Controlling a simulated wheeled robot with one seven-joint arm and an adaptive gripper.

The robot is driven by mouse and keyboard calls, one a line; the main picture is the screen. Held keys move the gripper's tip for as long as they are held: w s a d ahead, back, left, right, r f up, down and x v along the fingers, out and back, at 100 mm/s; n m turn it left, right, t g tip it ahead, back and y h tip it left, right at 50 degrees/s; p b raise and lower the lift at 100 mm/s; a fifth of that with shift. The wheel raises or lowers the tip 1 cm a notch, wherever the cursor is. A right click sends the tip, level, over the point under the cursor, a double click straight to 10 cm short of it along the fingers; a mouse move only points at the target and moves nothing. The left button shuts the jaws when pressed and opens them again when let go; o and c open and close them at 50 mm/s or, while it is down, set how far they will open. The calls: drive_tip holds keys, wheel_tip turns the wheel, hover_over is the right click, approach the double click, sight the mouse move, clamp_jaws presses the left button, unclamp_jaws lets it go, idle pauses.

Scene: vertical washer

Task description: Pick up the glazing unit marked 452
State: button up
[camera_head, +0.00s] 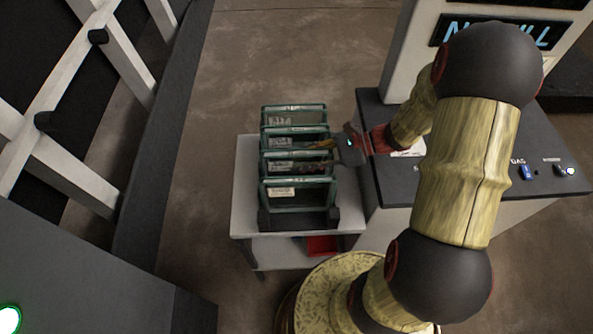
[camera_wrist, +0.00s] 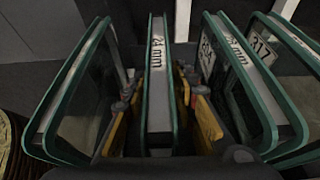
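Several green-edged glazing units stand upright in a dark rack (camera_head: 335,217). My gripper (camera_head: 320,155) reaches in from the right, near the second unit from the front (camera_head: 298,166). In the wrist view, my gripper's yellow fingers (camera_wrist: 160,125) are open on either side of one unit (camera_wrist: 159,75), whose edge reads "24 mm". A gap shows on its left side; the right finger is close to it, and contact is unclear. The face of this unit is hidden. A right-hand unit (camera_wrist: 285,75) bears a label reading 317. I cannot read 452 anywhere.
The rack stands on a grey cart (camera_head: 247,190) with a red item (camera_head: 321,245) on its lower shelf. A machine with a dark control panel (camera_head: 480,180) is close on the right. Neighbouring units leave little room around my fingers. Open floor lies left of the cart.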

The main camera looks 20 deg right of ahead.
drive_tip(key=c, duration=0.6)
clamp_jaws()
